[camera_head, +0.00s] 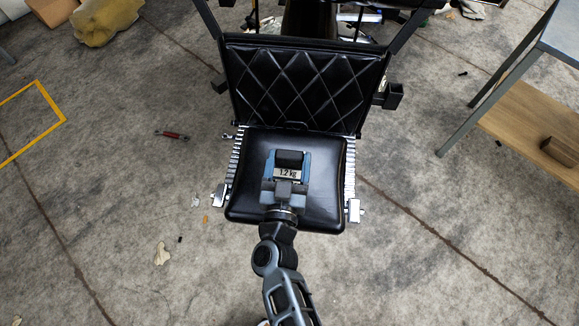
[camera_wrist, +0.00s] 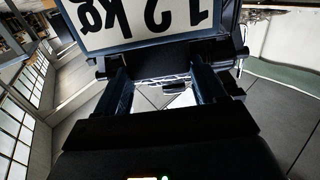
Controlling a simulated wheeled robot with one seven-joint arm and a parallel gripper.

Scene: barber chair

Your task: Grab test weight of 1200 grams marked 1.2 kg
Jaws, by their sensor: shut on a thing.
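The test weight (camera_head: 289,158) is a dark block with a white label reading 1.2 kg. It is at the middle of the black chair seat (camera_head: 325,200) in the head view. My gripper (camera_head: 289,167) reaches in from below in the picture, with one blue-grey finger on each side of the weight, and is shut on it. In the wrist view the weight's label (camera_wrist: 145,22) shows large and upside down at the top, between the fingers of my gripper (camera_wrist: 168,66). The weight's underside is hidden, so I cannot tell whether it touches the seat.
The quilted chair backrest (camera_head: 305,85) rises behind the seat. Metal side rails (camera_head: 350,170) flank the seat. A table with a wooden shelf (camera_head: 530,135) stands at the right. A red tool (camera_head: 173,135) and small scraps lie on the otherwise open concrete floor.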

